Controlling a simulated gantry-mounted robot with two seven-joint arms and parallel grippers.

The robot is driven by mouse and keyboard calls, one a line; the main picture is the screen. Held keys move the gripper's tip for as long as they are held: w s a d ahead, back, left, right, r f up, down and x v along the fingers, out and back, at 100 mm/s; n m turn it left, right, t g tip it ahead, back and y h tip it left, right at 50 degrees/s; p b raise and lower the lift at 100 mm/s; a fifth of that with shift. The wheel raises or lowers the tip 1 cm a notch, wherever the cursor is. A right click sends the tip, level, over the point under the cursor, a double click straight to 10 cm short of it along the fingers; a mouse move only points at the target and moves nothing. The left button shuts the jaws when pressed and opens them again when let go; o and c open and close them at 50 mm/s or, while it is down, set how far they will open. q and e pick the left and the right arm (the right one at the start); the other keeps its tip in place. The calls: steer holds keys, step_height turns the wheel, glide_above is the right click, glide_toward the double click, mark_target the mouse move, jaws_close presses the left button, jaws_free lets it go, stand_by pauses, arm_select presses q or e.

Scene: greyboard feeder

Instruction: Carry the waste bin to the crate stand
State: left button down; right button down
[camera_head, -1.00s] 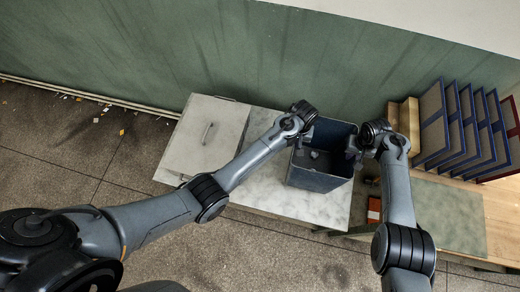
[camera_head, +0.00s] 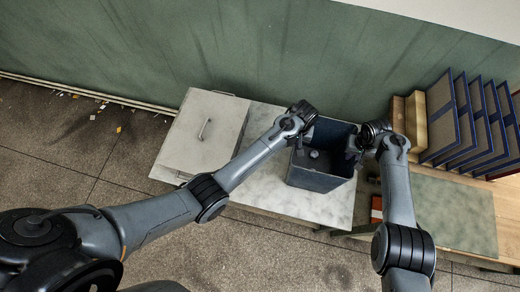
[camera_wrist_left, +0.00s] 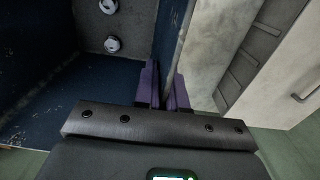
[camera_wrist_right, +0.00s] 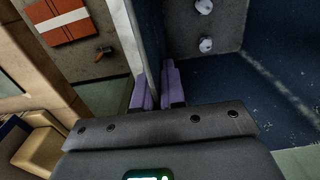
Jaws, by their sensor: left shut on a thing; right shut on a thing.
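The waste bin (camera_head: 318,181) is an open dark blue-grey box, held upright between my two grippers in the head view. My left gripper (camera_head: 303,138) is shut on its left wall, and my right gripper (camera_head: 354,156) is shut on its right wall. The wall sits between purple fingertips in the left wrist view (camera_wrist_left: 166,86) and in the right wrist view (camera_wrist_right: 157,86). Small whitish lumps (camera_head: 314,154) lie inside the bin. Behind the bin in the picture is a pale stone-like tabletop (camera_head: 262,185). I cannot tell which piece is the crate stand.
At right are a wooden bench with a green mat (camera_head: 455,215), upright blue-edged boards (camera_head: 465,130) and wooden blocks (camera_head: 415,120). A green wall (camera_head: 200,50) closes the back. Floor at left looks open.

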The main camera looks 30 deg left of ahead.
arm_select(q)
steer(key=c, duration=1.5)
jaws_free()
steer(key=shift+d, duration=0.25)
arm_select(e)
steer(key=c, duration=1.5)
jaws_free()
steer(key=shift+a, duration=0.3)
arm_select(q)
steer(key=shift+o, duration=1.1)
arm_select(e)
steer(key=shift+o, duration=1.1)
arm_select(q)
steer(key=shift+o, duration=0.4)
steer(key=shift+a, duration=0.15)
arm_select(e)
steer(key=shift+o, duration=0.4)
steer(key=shift+d, duration=0.15)
steer(key=shift+d, duration=0.1)
arm_select(q)
step_height(320, 180, up, 12)
steer(key=shift+f, duration=0.15)
steer(key=shift+r, duration=0.2)
arm_select(e)
step_height(320, 180, up, 11)
steer(key=shift+r, duration=0.5)
